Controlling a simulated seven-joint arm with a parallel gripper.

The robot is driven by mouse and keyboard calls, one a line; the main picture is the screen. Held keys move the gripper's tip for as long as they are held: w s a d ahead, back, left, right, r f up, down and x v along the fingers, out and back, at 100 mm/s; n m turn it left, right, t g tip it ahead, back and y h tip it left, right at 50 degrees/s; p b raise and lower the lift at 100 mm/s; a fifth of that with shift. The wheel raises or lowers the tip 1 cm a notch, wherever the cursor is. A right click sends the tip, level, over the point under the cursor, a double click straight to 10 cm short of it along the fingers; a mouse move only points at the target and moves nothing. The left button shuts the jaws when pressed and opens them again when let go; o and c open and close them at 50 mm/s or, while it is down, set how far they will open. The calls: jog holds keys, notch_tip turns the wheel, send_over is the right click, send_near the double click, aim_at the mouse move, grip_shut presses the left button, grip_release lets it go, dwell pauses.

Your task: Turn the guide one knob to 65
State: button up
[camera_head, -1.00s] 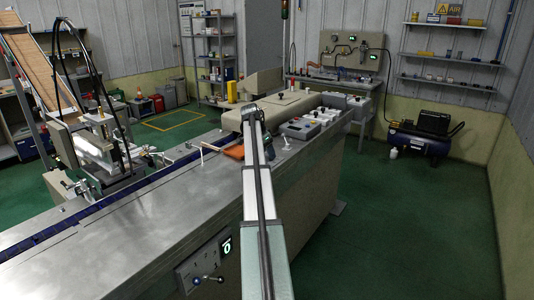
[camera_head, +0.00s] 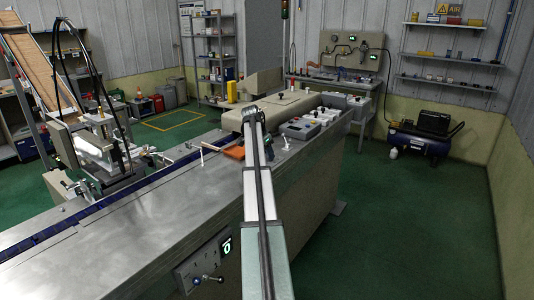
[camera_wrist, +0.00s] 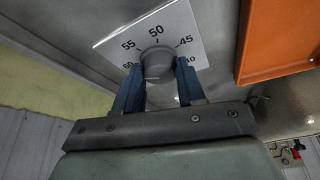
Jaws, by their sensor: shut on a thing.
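The round grey knob (camera_wrist: 157,63) sits in front of a white dial card (camera_wrist: 185,25) in the wrist view. The card shows the numbers 55, 50 and 45, with 50 at the top; the outer numbers are partly covered by my fingers. My gripper (camera_wrist: 158,70) has one blue finger on each side of the knob and is shut on it. A faint light mark shows on the knob, but its exact reading is hard to tell. In the head view the knob and fingertips are hidden behind my arm.
An orange tray (camera_wrist: 278,40) lies close right of the dial in the wrist view; it also shows left of my arm in the head view (camera_head: 235,153). A grey control box (camera_head: 299,130) stands right of my arm. The steel bench top (camera_head: 150,215) is clear at front left.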

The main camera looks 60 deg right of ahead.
jog(key=shift+s+n, duration=0.1)
jog(key=shift+n, duration=0.2)
jog(key=n+t, duration=0.1)
jog(key=n, duration=0.1)
jog(key=shift+s+a+n, duration=0.1)
jog(key=shift+s+n, duration=0.05)
jog(key=shift+n, duration=0.15)
jog(key=n+t, duration=0.1)
jog(key=n, duration=0.2)
jog(key=shift+s+n+t, duration=0.1)
jog(key=shift+n+t, duration=0.2)
jog(key=n+t, duration=0.1)
jog(key=n, duration=0.1)
jog(key=n+y, duration=0.1)
jog(key=n, duration=0.2)
jog(key=shift+s+d+n+t, duration=0.2)
jog(key=shift+n+t, duration=0.1)
jog(key=shift+t, duration=0.1)
jog(key=shift+w, duration=0.1)
jog(key=o, duration=1)
jog(key=shift+o, duration=0.2)
jog(key=shift+r, duration=0.1)
